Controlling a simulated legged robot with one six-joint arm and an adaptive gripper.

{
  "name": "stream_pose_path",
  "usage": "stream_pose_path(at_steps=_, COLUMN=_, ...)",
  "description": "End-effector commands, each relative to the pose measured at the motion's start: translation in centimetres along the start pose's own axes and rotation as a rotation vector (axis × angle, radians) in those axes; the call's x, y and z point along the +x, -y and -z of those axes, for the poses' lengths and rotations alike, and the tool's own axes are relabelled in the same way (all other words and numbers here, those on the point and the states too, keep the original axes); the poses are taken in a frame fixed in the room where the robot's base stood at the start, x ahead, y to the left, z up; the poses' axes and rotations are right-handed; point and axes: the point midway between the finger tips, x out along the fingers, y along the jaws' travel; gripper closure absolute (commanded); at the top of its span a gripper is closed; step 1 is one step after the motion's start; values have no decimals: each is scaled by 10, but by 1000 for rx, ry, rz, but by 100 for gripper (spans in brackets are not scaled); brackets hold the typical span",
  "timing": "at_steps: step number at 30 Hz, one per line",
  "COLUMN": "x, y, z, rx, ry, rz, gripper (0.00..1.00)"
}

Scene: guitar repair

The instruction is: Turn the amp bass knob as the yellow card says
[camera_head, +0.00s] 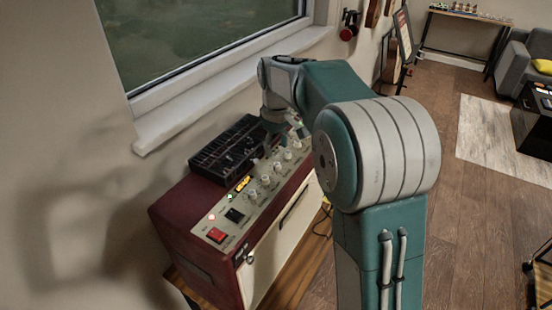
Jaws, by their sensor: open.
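The amp (178,222) is a dark red box with a pale front, standing below the window. Its beige top panel carries a row of several pale knobs (265,181). Which one is the bass knob cannot be read at this size. A small yellow card (243,183) lies on the panel beside the knobs, and its writing is too small to read. My gripper (268,148) is open above the far part of the panel, pointing down behind the knob row. My arm hides part of the amp's far end, and contact with a knob cannot be told.
A black box with a grid-like top (226,148) sits on the back of the amp, close to my gripper. A red switch (216,235) and a dark square part (234,215) are at the near end. The window sill (200,105) runs above. Wooden floor (470,225) is open at right.

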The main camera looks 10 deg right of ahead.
Motion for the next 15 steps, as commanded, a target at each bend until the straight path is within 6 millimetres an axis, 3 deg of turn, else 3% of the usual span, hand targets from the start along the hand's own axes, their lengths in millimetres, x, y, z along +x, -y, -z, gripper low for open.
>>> stream_pose_path(at_steps=7, x=-48, y=0, z=2, rx=0, ry=-2, rz=-2, gripper=37)
stream_pose_path(at_steps=15, x=-64, y=0, z=1, rx=0, ry=1, rz=0, gripper=37)
